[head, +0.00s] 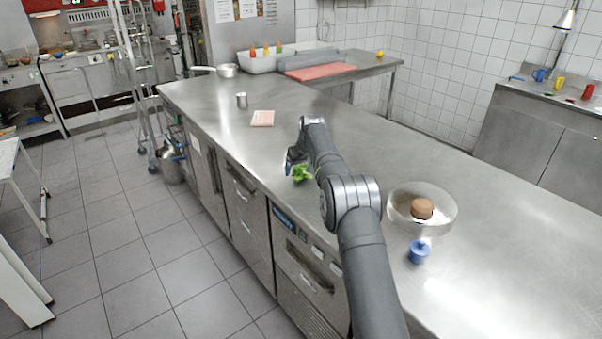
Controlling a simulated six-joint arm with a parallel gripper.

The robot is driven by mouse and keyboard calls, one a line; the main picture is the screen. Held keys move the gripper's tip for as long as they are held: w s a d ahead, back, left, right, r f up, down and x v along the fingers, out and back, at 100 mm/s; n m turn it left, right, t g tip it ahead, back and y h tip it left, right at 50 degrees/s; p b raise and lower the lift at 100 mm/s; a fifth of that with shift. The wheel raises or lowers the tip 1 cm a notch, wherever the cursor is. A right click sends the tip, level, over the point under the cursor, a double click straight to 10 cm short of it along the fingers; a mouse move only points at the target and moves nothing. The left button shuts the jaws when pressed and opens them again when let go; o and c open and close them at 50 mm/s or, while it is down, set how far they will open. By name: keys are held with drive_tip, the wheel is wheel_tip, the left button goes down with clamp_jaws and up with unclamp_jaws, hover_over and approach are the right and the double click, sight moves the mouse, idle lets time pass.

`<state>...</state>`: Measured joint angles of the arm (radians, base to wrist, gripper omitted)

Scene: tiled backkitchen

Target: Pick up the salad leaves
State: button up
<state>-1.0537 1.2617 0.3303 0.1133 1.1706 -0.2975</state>
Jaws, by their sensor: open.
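The salad leaves (301,174) are a small bright green bunch on the steel counter (225,117), near its front edge. My gripper (291,166) is at the leaves, just behind and to the left of them in the head view. It is small here and partly hidden by my own arm, which reaches in from the bottom of the picture. The jaws are open. I cannot tell whether the fingers touch the leaves.
A glass bowl (447,212) holding a brown round item (422,208) stands right of my arm, with a blue lidded pot (419,251) in front. A pink pad (262,118), a metal cup (241,100) and a saucepan (228,70) are farther back. The counter's right side is clear.

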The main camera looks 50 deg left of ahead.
drive_tip(key=shift+a+f, duration=0.1)
drive_tip(key=shift+f, duration=0.05)
drive_tip(key=c, duration=1.1)
